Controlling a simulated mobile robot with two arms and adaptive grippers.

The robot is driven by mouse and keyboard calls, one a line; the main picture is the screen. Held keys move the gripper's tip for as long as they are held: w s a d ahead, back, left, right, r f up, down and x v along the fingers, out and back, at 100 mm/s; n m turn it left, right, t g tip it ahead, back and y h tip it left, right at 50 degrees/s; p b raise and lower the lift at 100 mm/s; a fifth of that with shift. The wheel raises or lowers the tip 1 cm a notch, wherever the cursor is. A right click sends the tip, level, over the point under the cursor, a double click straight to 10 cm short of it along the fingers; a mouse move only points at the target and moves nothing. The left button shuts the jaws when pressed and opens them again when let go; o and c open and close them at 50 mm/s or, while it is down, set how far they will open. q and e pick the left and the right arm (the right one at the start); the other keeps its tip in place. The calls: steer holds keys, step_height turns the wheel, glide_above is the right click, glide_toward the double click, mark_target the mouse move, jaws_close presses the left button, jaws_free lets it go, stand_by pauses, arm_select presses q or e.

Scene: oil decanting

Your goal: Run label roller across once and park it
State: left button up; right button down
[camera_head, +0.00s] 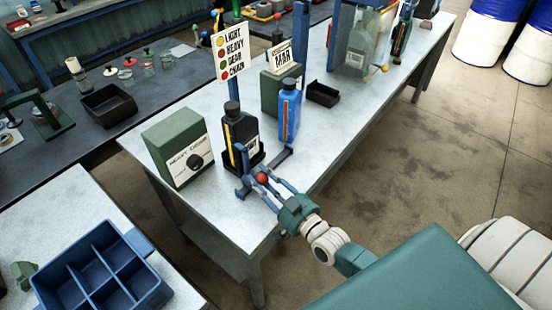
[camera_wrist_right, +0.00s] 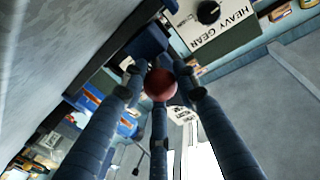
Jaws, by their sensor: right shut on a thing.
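My right gripper (camera_head: 262,179) is at the front edge of the light bench, with its fingers closed around a red ball-shaped knob (camera_head: 262,178). The knob also shows between the fingers in the right wrist view (camera_wrist_right: 160,84). I take it for the label roller's handle; the roller itself cannot be made out clearly. A dark bottle (camera_head: 238,128) with a yellow stripe stands upright in a black holder just beyond the gripper. A blue bottle (camera_head: 288,108) with an orange stripe stands to its right. My left gripper is not in view.
A green box (camera_head: 176,152) marked HEAVY GEAR stands left of the dark bottle. A colour sign (camera_head: 230,54) rises behind it. A black tray (camera_head: 322,94) lies farther right. A blue divided crate (camera_head: 62,272) sits on the front left table.

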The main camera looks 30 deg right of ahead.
steer(key=shift+s+a, duration=0.25)
steer(key=shift+a, duration=0.35)
steer(key=shift+s+a, duration=0.2)
steer(key=shift+a, duration=0.4)
steer(key=c, duration=1.6)
jaws_free()
steer(key=shift+f, duration=0.1)
steer(key=shift+o, duration=1.3)
steer(key=shift+s+a, duration=0.1)
steer(key=shift+a, duration=0.05)
steer(key=shift+s, duration=0.2)
steer(key=s+d, duration=0.2)
steer(key=s, duration=0.9)
steer(key=shift+s+d, duration=0.15)
steer(key=shift+s, duration=0.1)
